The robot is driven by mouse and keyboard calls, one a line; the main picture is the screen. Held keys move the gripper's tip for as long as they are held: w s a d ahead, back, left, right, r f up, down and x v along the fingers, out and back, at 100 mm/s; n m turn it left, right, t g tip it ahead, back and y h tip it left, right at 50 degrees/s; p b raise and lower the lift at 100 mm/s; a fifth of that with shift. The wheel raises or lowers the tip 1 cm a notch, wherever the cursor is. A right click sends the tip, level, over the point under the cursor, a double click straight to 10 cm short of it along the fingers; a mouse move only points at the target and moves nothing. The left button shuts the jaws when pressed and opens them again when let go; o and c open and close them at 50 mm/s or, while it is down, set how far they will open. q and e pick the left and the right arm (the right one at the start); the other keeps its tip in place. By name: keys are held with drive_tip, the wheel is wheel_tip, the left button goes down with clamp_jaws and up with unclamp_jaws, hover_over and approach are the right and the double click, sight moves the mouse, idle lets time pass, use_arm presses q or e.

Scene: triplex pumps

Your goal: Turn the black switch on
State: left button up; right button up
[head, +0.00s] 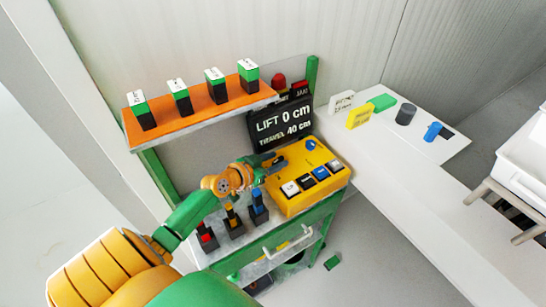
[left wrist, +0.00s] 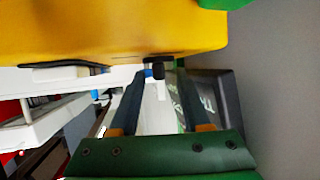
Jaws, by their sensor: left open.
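The yellow control box (head: 295,205) stands on the green-framed bench. It carries a row of small switches with white, dark and blue tops along its front, and a blue knob (head: 311,145) at the far corner. My left gripper (head: 277,161) is over the box's left back part. In the left wrist view the gripper (left wrist: 161,74) is open, with a small black switch (left wrist: 158,71) between its fingertips, near the yellow box (left wrist: 110,30). I cannot tell whether the fingers touch it. In the head view the gripper hides this switch. My right gripper is out of view.
A black sign (head: 280,123) reading "LIFT 0 cm" stands behind the box. An orange shelf (head: 200,106) with several green-topped black blocks is above left. Several black holders (head: 233,222) stand left of the box. A white table (head: 415,150) with small items lies right.

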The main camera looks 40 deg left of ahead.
use_arm(q)
drive_tip(key=v, duration=0.6)
drive_tip(key=shift+s+r, duration=0.2)
drive_tip(key=shift+s, duration=0.2)
drive_tip(key=shift+o, duration=0.2)
